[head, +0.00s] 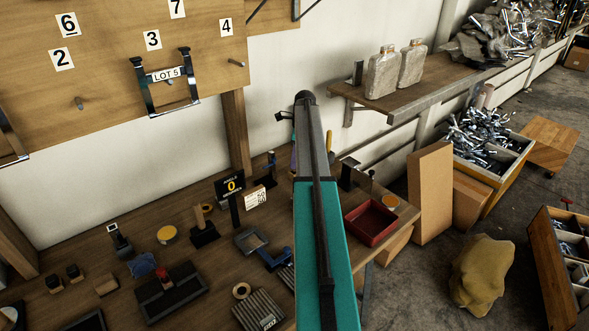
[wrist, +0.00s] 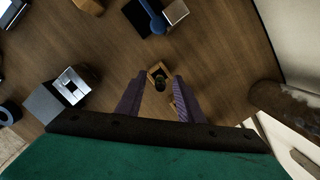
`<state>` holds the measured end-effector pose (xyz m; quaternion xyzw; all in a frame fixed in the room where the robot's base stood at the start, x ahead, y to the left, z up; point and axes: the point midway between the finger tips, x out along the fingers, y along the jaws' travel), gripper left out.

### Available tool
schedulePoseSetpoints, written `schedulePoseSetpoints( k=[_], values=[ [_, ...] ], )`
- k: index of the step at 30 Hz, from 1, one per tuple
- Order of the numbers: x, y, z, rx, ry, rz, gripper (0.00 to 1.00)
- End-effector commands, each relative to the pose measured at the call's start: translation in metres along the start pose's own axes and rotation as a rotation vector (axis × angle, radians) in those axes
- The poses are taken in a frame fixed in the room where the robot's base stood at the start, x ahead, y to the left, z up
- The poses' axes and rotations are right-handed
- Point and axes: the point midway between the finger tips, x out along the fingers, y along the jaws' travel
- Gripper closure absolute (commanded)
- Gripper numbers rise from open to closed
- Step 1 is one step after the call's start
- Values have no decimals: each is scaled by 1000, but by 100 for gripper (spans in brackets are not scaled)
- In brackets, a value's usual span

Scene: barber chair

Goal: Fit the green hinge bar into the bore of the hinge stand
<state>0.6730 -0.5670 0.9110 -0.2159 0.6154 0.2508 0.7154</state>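My gripper (wrist: 159,77) shows in the wrist view as two purple fingers spread apart, with nothing clearly held. Between the fingertips, on the bench below, is a small wooden block (wrist: 155,70) with a dark, greenish round piece (wrist: 160,85) at its middle. This may be the green hinge bar seen end-on, but it is too small and dark to be sure. In the head view my arm hides most of the gripper and the bench under it. A dark stand with a tan ring (head: 203,232) is on the bench; I cannot tell whether it is the hinge stand.
The bench (head: 110,275) holds a black "0" sign (head: 230,186), a black tray (head: 166,290), a ribbed block (head: 259,311) and a blue piece (head: 276,259) left of my arm. A red tray (head: 371,222) stands to the right. A wooden board (head: 110,60) rises behind.

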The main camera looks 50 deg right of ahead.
Motion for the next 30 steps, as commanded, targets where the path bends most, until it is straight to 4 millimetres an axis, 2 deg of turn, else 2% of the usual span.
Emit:
schedulePoseSetpoints(
  k=[1, 7, 22, 30],
  values=[
    [0, 0, 0, 0, 0, 0, 67],
    [0, 0, 0, 0, 0, 0, 100],
    [-3, 0, 0, 0, 0, 0, 100],
    [-24, -1, 4, 0, 0, -2, 100]
  ],
)
